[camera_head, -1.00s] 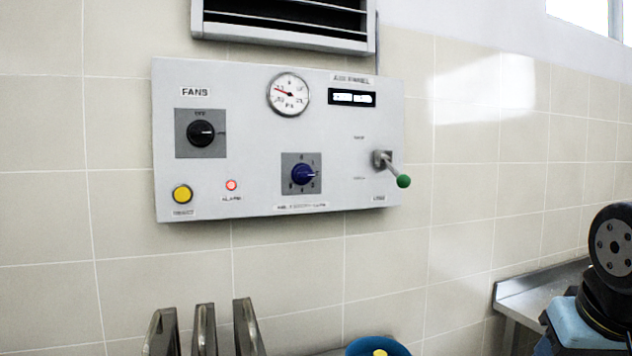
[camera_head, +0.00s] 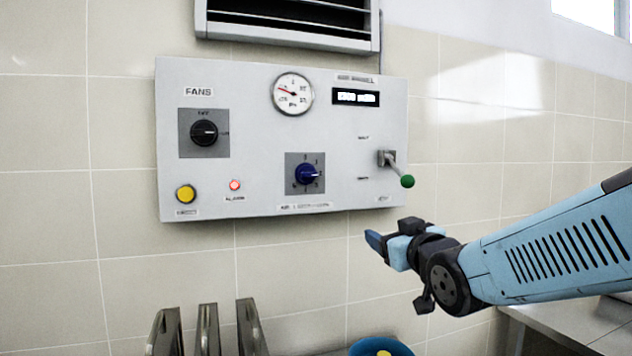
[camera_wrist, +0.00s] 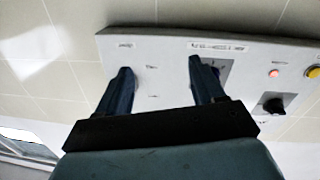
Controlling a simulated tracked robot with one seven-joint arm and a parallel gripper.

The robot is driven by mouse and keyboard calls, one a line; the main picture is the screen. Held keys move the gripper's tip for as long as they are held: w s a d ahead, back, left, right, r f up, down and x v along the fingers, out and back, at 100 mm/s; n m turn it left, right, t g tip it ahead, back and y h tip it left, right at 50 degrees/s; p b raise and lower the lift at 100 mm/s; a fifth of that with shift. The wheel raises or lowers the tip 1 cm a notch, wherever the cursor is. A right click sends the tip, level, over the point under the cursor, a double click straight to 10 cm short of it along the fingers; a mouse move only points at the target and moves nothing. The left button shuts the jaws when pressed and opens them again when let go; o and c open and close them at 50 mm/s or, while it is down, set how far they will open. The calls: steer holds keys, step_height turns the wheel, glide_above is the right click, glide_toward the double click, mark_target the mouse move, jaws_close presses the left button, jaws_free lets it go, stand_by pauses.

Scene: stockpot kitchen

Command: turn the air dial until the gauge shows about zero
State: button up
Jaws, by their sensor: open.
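The air dial is a blue knob (camera_head: 307,174) on a grey square plate, low in the middle of the wall panel (camera_head: 345,125). The round gauge (camera_head: 293,94) sits above it, its red needle pointing to the upper left; the figures are too small to read surely. My gripper (camera_head: 374,243) is below and to the right of the dial, apart from the panel. In the wrist view my gripper (camera_wrist: 158,75) has its two fingers spread with nothing between them. There the dial is mostly hidden behind the right-hand finger; part of its grey plate (camera_wrist: 225,66) shows.
A lever with a green knob (camera_head: 407,181) sticks out at the panel's right. A black fan switch (camera_head: 204,132), a yellow button (camera_head: 186,194) and a lit red lamp (camera_head: 235,185) are at the left. Upright metal pieces (camera_head: 209,330) and a blue round object (camera_head: 380,347) stand below.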

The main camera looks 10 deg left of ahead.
mark_target(311, 177)
steer(key=s+a+r+n+t+y, duration=0.1)
steer(key=s+a+r+n+y, duration=0.25)
steer(key=a+y, duration=0.45)
steer(key=shift+h, duration=0.7)
steer(key=x, duration=1.5)
steer(key=shift+c, duration=0.5)
steer(key=shift+m, duration=0.25)
steer(key=c, duration=0.9)
